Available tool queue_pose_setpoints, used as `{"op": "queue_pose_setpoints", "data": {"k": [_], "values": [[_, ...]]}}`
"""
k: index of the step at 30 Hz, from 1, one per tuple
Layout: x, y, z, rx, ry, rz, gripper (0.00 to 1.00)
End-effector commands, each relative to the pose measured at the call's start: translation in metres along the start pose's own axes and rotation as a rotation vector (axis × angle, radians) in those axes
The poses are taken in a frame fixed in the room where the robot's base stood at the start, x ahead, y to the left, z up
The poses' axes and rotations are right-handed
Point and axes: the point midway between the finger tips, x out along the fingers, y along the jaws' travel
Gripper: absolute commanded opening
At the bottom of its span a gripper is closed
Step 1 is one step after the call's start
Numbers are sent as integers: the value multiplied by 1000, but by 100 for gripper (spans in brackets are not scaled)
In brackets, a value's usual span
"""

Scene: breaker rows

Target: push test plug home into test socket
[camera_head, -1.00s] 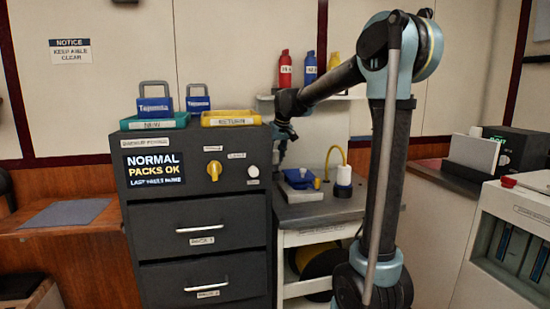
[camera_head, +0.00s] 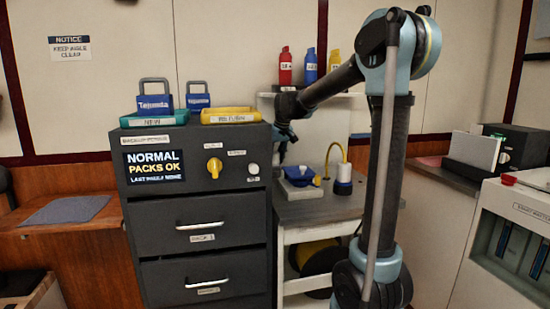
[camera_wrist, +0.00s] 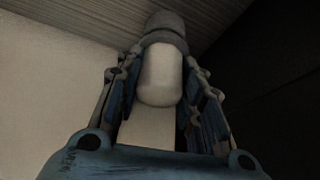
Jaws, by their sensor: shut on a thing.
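My gripper (camera_head: 284,135) is beside the right side of the dark cabinet, above the low bench. In the wrist view my gripper (camera_wrist: 160,85) has its two blue fingers closed on either side of a pale, rounded plug-like piece (camera_wrist: 160,75). A grey, round collar or cap (camera_wrist: 165,30) sits at the far end of that piece. I cannot tell whether it is part of the piece or a socket, nor whether a gap is left there. In the head view the held piece is too small and hidden to make out.
The dark cabinet (camera_head: 200,240) stands close left of my gripper. The bench (camera_head: 320,212) below carries a blue-topped box (camera_head: 300,177) and a white cylinder (camera_head: 343,185) with a yellow cord. A shelf with several bottles (camera_head: 310,70) is behind my arm.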

Motion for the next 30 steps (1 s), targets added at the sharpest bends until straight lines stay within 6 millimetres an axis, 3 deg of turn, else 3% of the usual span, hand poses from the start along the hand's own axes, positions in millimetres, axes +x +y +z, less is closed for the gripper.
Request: {"op": "queue_pose_setpoints", "data": {"k": [26, 27, 30], "values": [[16, 0, 7, 0, 0, 0, 7], [16, 0, 7, 0, 0, 0, 40], [16, 0, 7, 0, 0, 0, 58]]}}
